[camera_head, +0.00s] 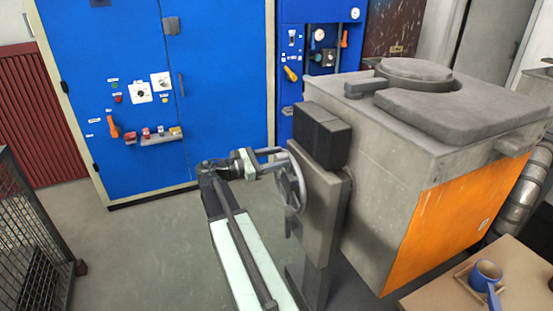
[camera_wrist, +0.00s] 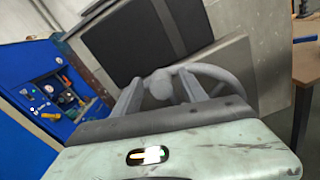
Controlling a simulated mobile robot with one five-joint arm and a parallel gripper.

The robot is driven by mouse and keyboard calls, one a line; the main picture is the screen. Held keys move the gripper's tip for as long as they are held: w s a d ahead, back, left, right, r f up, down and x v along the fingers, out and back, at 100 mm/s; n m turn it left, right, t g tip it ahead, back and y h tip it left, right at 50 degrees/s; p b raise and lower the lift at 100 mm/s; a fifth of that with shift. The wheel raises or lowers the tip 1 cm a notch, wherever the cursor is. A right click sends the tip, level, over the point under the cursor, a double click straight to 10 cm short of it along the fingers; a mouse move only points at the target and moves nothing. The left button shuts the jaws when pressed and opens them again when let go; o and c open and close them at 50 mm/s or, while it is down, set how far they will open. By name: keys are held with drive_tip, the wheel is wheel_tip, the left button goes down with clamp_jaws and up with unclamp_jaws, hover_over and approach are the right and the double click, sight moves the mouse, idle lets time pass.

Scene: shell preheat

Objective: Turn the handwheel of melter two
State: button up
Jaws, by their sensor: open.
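The grey handwheel (camera_head: 291,183) is mounted upright on the side plate of the melter (camera_head: 390,160), a grey box with an orange front panel. It also shows in the wrist view, where the handwheel (camera_wrist: 213,75) lies just ahead of my fingers. My gripper (camera_head: 284,158) is at the wheel's upper part, with its two fingers apart. In the wrist view my gripper (camera_wrist: 158,92) has a finger on each side of the wheel's hub and part of its spokes. I cannot tell whether the fingers touch the wheel. No number shows on the melter.
A blue cabinet (camera_head: 150,60) with switches stands at the back left, with a second blue panel (camera_head: 318,50) beside it. A dark mesh cage (camera_head: 30,240) is at the left.

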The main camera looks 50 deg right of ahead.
clamp_jaws()
drive_tip(key=shift+w+r, duration=0.1)
drive_tip(key=shift+r, duration=0.05)
idle(1.1)
drive_tip(key=shift+a, duration=0.2)
drive_tip(key=shift+d, duration=0.2)
drive_tip(key=shift+s, duration=0.2)
